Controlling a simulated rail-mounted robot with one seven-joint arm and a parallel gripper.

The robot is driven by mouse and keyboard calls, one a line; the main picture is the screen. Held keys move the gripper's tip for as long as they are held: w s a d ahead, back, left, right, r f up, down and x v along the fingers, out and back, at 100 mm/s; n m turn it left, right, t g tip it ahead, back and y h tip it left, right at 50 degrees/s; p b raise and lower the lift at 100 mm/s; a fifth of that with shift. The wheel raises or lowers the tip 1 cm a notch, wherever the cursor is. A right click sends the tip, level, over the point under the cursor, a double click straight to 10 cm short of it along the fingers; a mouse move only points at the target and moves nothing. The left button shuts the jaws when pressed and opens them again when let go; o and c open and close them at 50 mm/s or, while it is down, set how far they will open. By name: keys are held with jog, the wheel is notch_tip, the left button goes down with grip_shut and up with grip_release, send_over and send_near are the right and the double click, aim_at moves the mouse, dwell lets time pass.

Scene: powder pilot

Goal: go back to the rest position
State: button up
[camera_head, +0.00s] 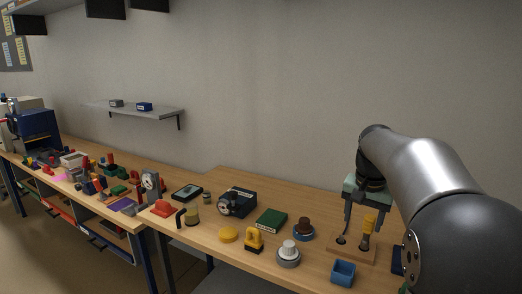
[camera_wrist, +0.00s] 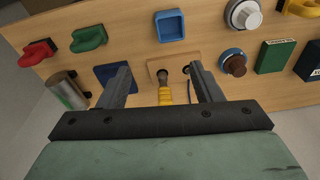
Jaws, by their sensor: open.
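My gripper (camera_head: 360,220) hangs at the right of the bench in the head view, fingers pointing down. Its fingers are apart. A yellow-handled tool (camera_head: 367,222) stands upright in a wooden block (camera_head: 372,254), close to the fingers. In the wrist view my gripper (camera_wrist: 160,70) is open, and the yellow handle (camera_wrist: 165,93) shows between the fingers with a gap on both sides. The wooden block (camera_wrist: 153,70) lies beyond it. I cannot tell how far the fingers are above the block.
A blue open box (camera_head: 343,271) stands in front of the block. A white-topped round knob (camera_head: 288,254), a brown knob (camera_head: 304,228) and a green box (camera_head: 270,220) stand to the left. A wall shelf (camera_head: 140,110) hangs behind. Space above the bench is clear.

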jog(key=s+a+f+n, duration=0.2)
jog(key=s+a+f, duration=0.1)
jog(key=s, duration=0.6)
jog(key=s+a+f+n, duration=0.2)
jog(key=s+a+f, duration=0.2)
jog(key=s, duration=0.6)
jog(key=s+a+f+n+g, duration=0.1)
jog(key=s+a+f+n, duration=0.1)
jog(key=s+f, duration=0.5)
jog(key=s+a, duration=0.1)
jog(key=s, duration=0.1)
jog(key=shift+s+a+n+y, duration=0.2)
jog(key=shift+s+n+y, duration=0.15)
jog(key=shift+n+y, duration=0.05)
